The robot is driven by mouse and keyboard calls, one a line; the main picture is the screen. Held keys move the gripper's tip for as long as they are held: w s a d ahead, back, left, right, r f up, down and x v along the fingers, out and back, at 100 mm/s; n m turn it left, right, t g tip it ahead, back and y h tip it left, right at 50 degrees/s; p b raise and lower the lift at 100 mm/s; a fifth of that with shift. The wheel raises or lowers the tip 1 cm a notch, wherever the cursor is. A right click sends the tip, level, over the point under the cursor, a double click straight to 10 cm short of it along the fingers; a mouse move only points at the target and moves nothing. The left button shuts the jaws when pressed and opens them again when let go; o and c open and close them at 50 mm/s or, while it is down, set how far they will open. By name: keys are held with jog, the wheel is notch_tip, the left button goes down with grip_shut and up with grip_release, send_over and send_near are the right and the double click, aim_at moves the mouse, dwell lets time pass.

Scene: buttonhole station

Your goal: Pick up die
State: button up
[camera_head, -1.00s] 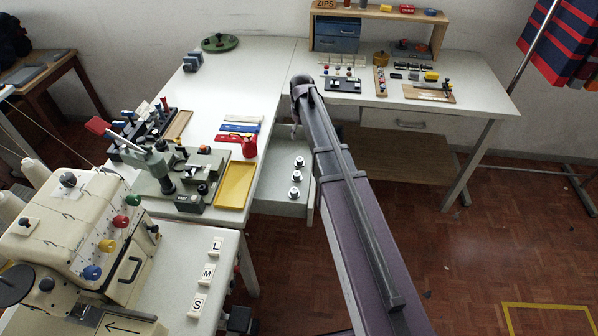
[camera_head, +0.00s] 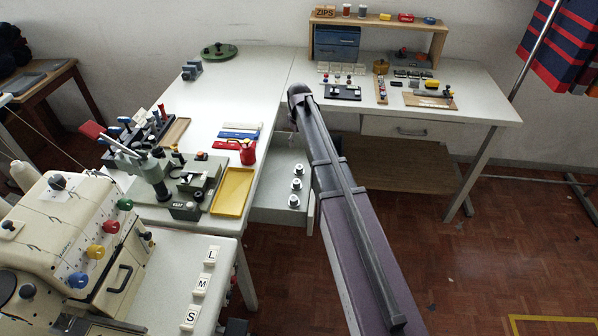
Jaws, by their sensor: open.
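Three small silver round pieces with dark centres stand in a row on a pale grey open drawer (camera_head: 268,214) under the worktable; they look like dies, but I cannot tell which one is meant. They are a far piece (camera_head: 299,169), a middle piece (camera_head: 296,184) and a near piece (camera_head: 293,201). My arm reaches up the picture just right of them. My gripper (camera_head: 293,123) is mostly hidden behind the arm's end, near the worktable edge beyond the drawer. It is open, and I see nothing held.
A green press (camera_head: 190,190) and a yellow tray (camera_head: 233,191) stand on the worktable left of the drawer. A red can (camera_head: 248,152) is near its edge. A cream sewing machine (camera_head: 70,235) fills the lower left. The floor at right is mostly clear.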

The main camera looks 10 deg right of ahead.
jog(key=b, duration=0.8)
send_over(299, 167)
jog(key=shift+w+f, duration=0.15)
jog(key=shift+f, duration=3.85)
jog(key=shift+f, duration=0.1)
jog(key=shift+f+b, duration=2.4)
jog(key=shift+f, duration=0.1)
grip_shut()
